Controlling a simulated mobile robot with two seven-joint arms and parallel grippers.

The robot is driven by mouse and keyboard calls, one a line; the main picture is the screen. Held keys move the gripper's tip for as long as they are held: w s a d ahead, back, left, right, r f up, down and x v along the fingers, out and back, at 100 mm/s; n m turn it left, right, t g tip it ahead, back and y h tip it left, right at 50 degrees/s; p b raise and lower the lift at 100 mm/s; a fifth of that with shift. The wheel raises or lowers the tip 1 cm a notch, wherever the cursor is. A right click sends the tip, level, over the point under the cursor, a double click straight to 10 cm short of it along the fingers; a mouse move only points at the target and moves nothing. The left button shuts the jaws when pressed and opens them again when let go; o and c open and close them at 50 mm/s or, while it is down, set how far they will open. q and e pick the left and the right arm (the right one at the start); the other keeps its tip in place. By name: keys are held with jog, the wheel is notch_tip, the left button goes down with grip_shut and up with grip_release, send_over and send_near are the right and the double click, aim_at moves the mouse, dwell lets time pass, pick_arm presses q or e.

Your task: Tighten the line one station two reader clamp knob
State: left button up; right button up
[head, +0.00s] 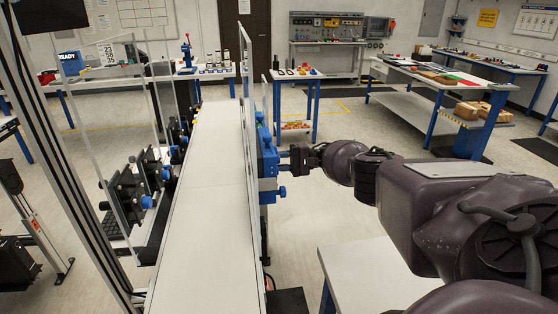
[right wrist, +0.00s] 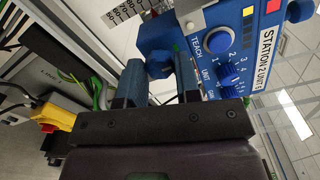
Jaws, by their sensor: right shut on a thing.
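A blue reader box (head: 267,158) is mounted on the right side of the white conveyor in the head view. In the right wrist view the reader box (right wrist: 215,45) carries a label beginning "STATION 2" and two blue dials marked TEACH and UNIT. My right gripper (head: 290,157) reaches the box's right side from the right. In the right wrist view my right gripper (right wrist: 159,78) has a finger on each side of a blue clamp knob (right wrist: 159,60) and is shut on it. The fingers partly hide the knob. My left gripper is not in view.
The white conveyor belt (head: 215,190) is empty, with clear upright panels beside it. Black devices with blue knobs (head: 130,190) line its left side. A lower blue knob (head: 282,191) sticks out below my right gripper. A yellow-and-red switch (right wrist: 55,115) shows at left in the wrist view.

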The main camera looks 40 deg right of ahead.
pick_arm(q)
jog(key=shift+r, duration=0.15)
pick_arm(e)
jog(key=shift+d+r, duration=0.1)
jog(key=shift+r, duration=0.05)
jog(key=o, duration=0.9)
pick_arm(q)
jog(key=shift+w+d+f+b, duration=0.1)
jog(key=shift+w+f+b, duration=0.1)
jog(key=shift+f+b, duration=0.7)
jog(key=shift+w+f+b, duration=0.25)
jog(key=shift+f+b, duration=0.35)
jog(key=shift+b, duration=0.55)
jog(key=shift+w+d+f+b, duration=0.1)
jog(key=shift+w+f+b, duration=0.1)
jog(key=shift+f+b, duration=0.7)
pick_arm(e)
jog(key=shift+v, duration=5.35)
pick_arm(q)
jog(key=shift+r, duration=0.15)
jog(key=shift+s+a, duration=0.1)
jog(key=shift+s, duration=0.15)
